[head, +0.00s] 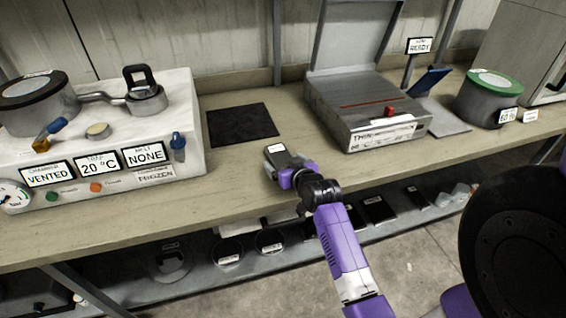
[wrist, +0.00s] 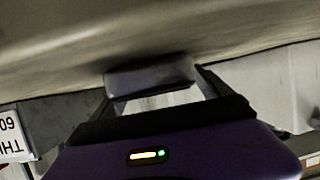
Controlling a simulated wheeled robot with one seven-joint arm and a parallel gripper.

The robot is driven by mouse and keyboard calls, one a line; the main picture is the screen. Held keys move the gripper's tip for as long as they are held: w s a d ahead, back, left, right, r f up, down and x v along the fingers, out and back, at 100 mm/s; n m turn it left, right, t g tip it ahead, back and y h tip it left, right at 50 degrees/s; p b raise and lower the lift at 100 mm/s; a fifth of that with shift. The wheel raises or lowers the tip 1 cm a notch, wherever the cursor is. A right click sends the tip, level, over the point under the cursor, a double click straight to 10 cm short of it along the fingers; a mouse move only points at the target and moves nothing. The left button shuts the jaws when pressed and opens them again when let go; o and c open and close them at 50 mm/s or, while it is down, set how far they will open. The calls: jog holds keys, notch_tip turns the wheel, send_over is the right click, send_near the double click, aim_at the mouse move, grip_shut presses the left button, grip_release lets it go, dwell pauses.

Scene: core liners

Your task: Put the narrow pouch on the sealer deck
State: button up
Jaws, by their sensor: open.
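A small grey block-like thing with a pale label (head: 281,155) lies near the bench's front edge; it may be the narrow pouch, but I cannot be sure. In the wrist view a grey block (wrist: 150,77) shows between the fingertips. My gripper (head: 282,170) is open at this thing, with a finger on either side; whether they touch it is unclear. The purple gripper body hides part of it in the head view. The sealer (head: 372,132) stands to the right on the bench, lid raised, with a red strip and red knob on its grey deck (head: 345,95).
A black mat (head: 242,124) lies left of the sealer. A white machine (head: 110,165) with displays fills the left. A grey plate with a blue piece (head: 432,80) and a green-rimmed pot (head: 488,98) stand right. Several dark flat items (head: 378,209) lie on the lower shelf.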

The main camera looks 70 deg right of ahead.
jog(key=c, duration=1.7)
jog(key=shift+r, duration=0.15)
